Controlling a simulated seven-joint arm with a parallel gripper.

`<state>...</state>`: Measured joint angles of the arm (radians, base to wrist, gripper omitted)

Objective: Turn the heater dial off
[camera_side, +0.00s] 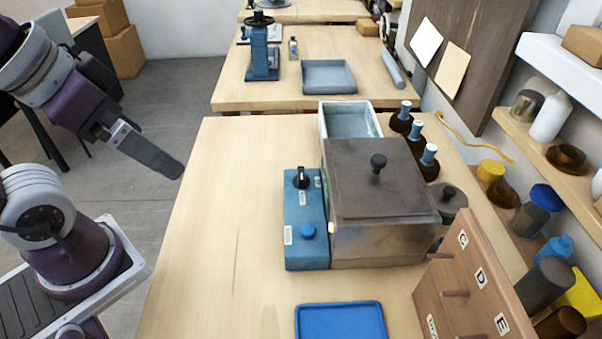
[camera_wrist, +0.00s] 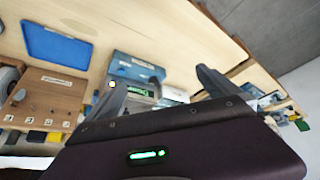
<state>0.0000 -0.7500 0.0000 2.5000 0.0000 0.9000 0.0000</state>
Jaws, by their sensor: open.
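The heater's blue control box (camera_side: 305,210) stands mid-bench, against the left side of a metal tank with a dark lid (camera_side: 375,185). A black dial (camera_side: 301,178) sits near the far end of the box's top, with small white labels around it. The dial's setting is too small to read. A blue button (camera_side: 308,231) sits nearer the front. My gripper (camera_side: 176,167) is up at the left, above the bench's left edge, well apart from the dial. In the wrist view my gripper (camera_wrist: 160,80) has its fingers spread, with nothing held between them.
A blue tray (camera_side: 340,322) lies at the front. A wooden rack with lettered labels (camera_side: 475,285) stands front right. Dark bottles with blue tops (camera_side: 402,117) and a pale open bin (camera_side: 349,120) are behind the heater. The bench's left side (camera_side: 230,220) is clear.

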